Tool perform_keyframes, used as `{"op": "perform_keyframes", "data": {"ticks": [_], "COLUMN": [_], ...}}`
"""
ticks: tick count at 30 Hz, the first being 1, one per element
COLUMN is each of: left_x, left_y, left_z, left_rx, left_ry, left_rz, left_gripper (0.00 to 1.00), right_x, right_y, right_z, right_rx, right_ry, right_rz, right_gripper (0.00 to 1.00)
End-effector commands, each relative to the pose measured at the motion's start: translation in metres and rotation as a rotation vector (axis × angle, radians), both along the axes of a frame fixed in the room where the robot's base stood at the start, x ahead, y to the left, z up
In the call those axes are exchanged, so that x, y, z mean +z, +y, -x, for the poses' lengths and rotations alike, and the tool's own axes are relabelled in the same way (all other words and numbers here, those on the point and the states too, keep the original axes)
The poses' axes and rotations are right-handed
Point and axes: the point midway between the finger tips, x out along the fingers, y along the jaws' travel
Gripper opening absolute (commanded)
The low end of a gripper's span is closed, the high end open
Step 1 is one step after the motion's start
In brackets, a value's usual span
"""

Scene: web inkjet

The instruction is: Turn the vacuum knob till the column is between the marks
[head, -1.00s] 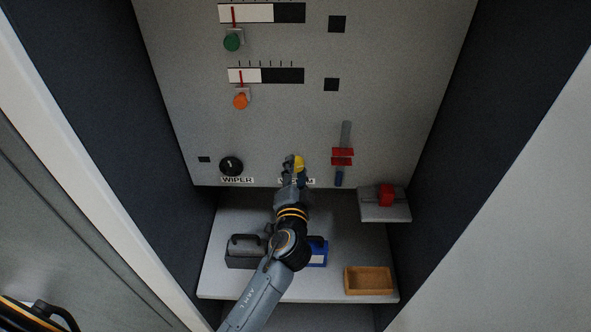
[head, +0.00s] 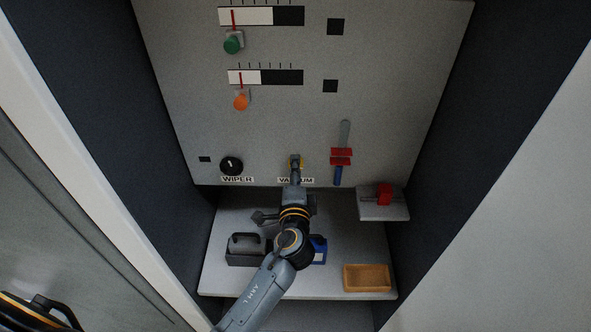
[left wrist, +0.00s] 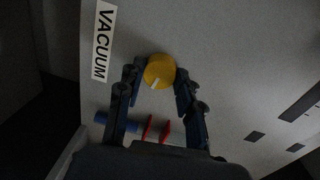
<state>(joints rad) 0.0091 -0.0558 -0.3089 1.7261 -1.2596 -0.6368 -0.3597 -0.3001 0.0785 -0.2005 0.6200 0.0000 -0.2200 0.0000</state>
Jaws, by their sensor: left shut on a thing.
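My left gripper (head: 295,163) is at the panel, shut on the yellow vacuum knob (left wrist: 159,71), with one finger on each side of it. The knob's white pointer line points down and slightly left in the left wrist view. In the head view the gripper mostly covers the knob, above the VACUUM label (head: 296,180). The upright gauge tube (head: 344,133) stands to its right. Its blue column (head: 338,176) fills the bottom, its top at or just below the lower of two red marks (head: 341,157). My right gripper is not in view.
The black WIPER knob (head: 231,166) is on the left. Green (head: 233,43) and orange (head: 241,102) knobs sit by gauges above. Below, a shelf holds a grey caddy (head: 246,250), a blue box (head: 319,252) and a wooden tray (head: 367,278). A red item (head: 384,194) sits on a right ledge.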

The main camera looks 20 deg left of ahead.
Motion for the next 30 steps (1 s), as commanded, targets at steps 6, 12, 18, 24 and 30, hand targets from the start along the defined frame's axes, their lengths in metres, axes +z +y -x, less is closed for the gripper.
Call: {"op": "perform_keyframes", "data": {"ticks": [6, 12, 18, 24, 30], "left_x": [0.0, 0.0, 0.0, 0.0, -0.001], "left_y": [0.0, 0.0, 0.0, 0.0, -0.006], "left_z": [0.0, 0.0, 0.0, 0.001, 0.019], "left_rx": [0.0, 0.0, 0.0, 0.0, -0.002], "left_ry": [0.001, 0.001, 0.001, 0.001, 0.004], "left_rz": [-0.005, -0.004, -0.004, -0.004, -0.003], "left_gripper": [0.04, 0.38, 0.59, 0.59, 0.59], "right_x": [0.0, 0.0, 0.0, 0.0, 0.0], "right_y": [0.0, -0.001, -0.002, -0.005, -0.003], "right_z": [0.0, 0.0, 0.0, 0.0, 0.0], "right_rx": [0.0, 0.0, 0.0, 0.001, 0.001], "right_ry": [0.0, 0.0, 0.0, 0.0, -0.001], "right_rz": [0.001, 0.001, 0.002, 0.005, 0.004], "right_gripper": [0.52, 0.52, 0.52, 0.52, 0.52]}}
